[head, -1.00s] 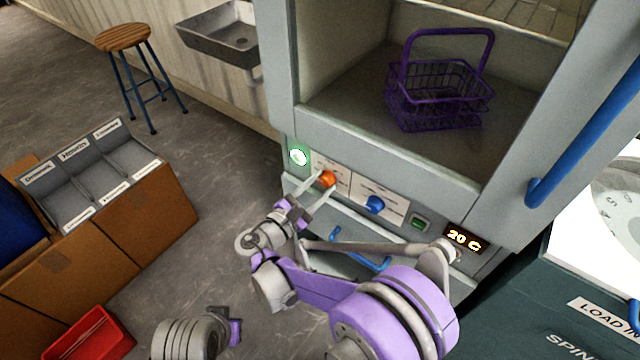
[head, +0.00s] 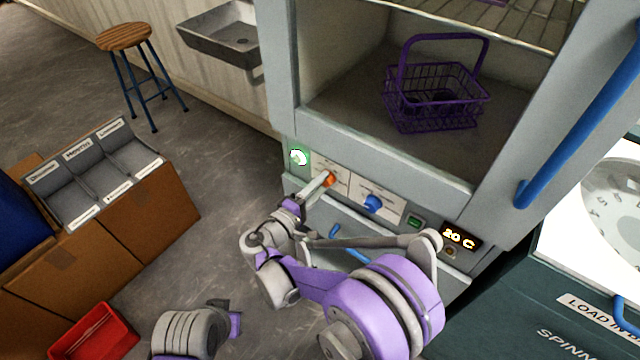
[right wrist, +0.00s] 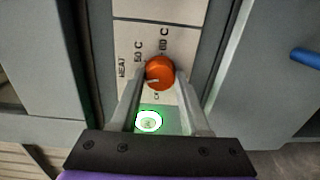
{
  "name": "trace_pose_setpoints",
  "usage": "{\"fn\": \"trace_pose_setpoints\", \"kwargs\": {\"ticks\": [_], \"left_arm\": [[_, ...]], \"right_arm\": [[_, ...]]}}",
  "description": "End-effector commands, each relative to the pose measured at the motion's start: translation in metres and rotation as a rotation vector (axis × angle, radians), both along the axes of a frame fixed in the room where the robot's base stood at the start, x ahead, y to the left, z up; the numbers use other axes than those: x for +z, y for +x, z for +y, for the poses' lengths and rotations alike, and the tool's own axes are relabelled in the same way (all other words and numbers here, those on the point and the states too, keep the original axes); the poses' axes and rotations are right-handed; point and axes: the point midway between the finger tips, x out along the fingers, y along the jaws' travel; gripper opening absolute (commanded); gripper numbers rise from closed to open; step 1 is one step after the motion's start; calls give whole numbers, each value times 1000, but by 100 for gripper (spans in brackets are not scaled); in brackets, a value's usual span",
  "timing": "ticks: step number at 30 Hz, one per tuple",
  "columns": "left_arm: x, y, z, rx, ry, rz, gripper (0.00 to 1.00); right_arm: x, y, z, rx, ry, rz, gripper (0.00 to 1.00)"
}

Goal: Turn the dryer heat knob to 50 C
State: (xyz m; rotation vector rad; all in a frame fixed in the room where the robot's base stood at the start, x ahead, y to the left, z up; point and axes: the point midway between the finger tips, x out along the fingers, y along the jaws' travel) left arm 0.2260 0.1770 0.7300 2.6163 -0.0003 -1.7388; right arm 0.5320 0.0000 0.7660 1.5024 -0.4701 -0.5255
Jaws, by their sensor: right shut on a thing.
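The orange heat knob (head: 328,180) sits on a white label plate on the dryer's front panel. My right gripper (head: 318,186) is shut on it, with one finger on each side in the right wrist view (right wrist: 160,92). The knob (right wrist: 160,72) has a pale mark toward its left side there. The plate reads HEAT, with a 50 C label (right wrist: 138,50) up and left of the knob and another temperature label above it. The display (head: 461,238) reads 20 C. Part of my left arm shows at the bottom; its fingers are not clear.
A blue knob (head: 373,203) and a green button (head: 415,222) sit right of the orange knob. A lit green-white round light (head: 298,157) is left of it. A purple basket (head: 437,100) stands inside the dryer. A blue handle (head: 350,246) is below the panel.

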Motion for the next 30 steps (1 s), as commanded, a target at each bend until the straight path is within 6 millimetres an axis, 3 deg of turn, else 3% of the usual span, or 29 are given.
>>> {"fn": "trace_pose_setpoints", "kwargs": {"ticks": [18,30], "left_arm": [[12,-1,0,0,0,-4,0],[15,-1,0,0,0,-5,0]], "right_arm": [[1,1,-1,1,451,-331,0],[1,1,-1,1,617,-452,0]]}}
